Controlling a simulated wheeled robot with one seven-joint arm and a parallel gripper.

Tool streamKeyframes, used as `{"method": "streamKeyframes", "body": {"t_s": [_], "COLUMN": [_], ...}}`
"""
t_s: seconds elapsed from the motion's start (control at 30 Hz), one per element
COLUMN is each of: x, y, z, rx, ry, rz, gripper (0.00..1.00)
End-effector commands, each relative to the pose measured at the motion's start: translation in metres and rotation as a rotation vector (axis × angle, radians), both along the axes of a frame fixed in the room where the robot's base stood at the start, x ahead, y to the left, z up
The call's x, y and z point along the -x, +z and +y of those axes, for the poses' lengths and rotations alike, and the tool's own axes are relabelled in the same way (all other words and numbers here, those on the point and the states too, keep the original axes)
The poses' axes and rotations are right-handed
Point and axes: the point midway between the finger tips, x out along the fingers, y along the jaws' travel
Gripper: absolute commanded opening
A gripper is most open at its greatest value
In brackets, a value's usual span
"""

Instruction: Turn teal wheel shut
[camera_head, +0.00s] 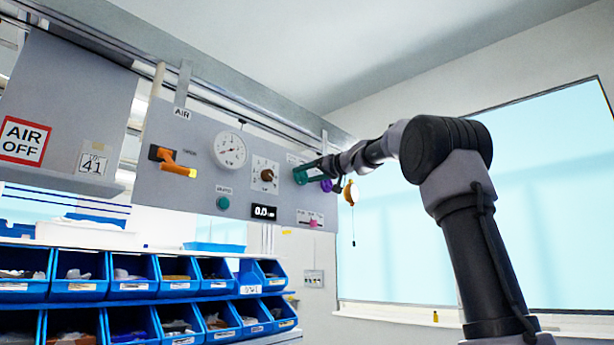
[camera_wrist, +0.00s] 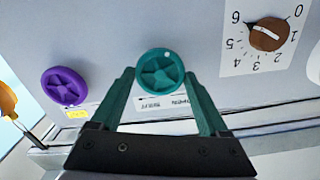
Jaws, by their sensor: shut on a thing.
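The teal wheel (camera_wrist: 160,72) is round and spoked, with a small white dot near its upper right rim in the wrist view. It is mounted on the grey panel (camera_head: 205,135). My gripper (camera_wrist: 161,78) has one teal finger on each side of the wheel and is shut on it. In the head view my gripper (camera_head: 303,174) reaches the panel's right part from the right, and it largely hides the wheel there.
A purple wheel (camera_wrist: 64,86) sits left of the teal wheel in the wrist view. A brown knob (camera_wrist: 269,34) with a numbered dial is at its right. The panel also bears a gauge (camera_head: 231,151) and an orange lever (camera_head: 175,164). Blue bins (camera_head: 130,275) stand below.

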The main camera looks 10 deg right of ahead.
Motion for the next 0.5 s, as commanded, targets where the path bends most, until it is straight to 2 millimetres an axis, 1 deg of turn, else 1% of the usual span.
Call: {"method": "streamKeyframes", "body": {"t_s": [0.5], "x": [-0.0007], "y": [-0.0013], "z": [-0.0005], "rx": [-0.397], "ry": [0.0], "rz": [0.291], "gripper": [0.23]}}
